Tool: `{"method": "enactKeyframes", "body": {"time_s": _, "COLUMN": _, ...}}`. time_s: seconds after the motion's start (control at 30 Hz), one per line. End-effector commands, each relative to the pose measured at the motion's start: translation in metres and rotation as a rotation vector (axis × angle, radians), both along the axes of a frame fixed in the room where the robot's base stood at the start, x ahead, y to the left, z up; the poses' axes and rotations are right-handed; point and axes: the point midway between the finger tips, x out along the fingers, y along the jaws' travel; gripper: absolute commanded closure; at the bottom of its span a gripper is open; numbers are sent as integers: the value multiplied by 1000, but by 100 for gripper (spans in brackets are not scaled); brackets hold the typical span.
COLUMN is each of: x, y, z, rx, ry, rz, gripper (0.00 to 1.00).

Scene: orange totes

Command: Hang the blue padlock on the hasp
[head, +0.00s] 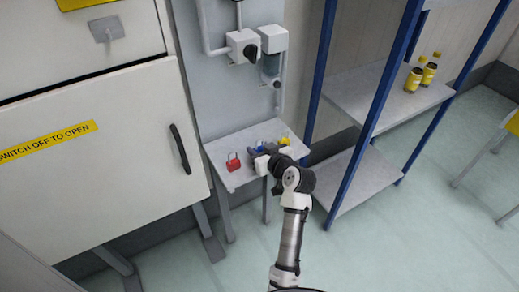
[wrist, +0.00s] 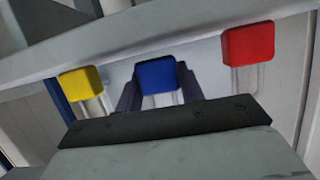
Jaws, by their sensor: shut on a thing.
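The blue padlock (head: 260,148) is at the middle of the small grey shelf table (head: 229,180) under the wall panel. In the wrist view the blue padlock (wrist: 158,76) sits between the two dark fingers of my gripper (wrist: 159,84). My gripper (head: 264,154) is shut on it, and the arm hides part of it in the head view. I cannot tell whether the padlock still touches the table. I cannot pick out the hasp for sure; a small metal part (head: 276,84) shows below the switch boxes on the panel.
A red padlock (head: 233,162) and a yellow padlock (head: 284,141) stand on either side of the blue one, close to my gripper. A rotary switch box (head: 243,45) is on the panel above. A blue-posted rack (head: 362,110) stands right, a white cabinet (head: 100,170) left.

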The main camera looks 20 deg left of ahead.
Motion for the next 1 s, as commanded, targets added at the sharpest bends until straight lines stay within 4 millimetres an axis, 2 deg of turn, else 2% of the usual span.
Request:
{"method": "enactKeyframes", "body": {"time_s": 0.03, "x": 0, "y": 0, "z": 7, "rx": 0, "ry": -2, "rz": -1, "gripper": 82}}
{"method": "enactKeyframes", "body": {"time_s": 0.6, "x": 0, "y": -1, "z": 40, "rx": 0, "ry": -1, "rz": 0, "gripper": 82}}
{"method": "enactKeyframes", "body": {"time_s": 0.77, "x": -1, "y": -2, "z": 40, "rx": 0, "ry": 0, "rz": -1, "gripper": 82}}
{"method": "enactKeyframes", "body": {"time_s": 1.0, "x": -12, "y": -16, "z": 40, "rx": 1, "ry": 0, "rz": -1, "gripper": 82}}
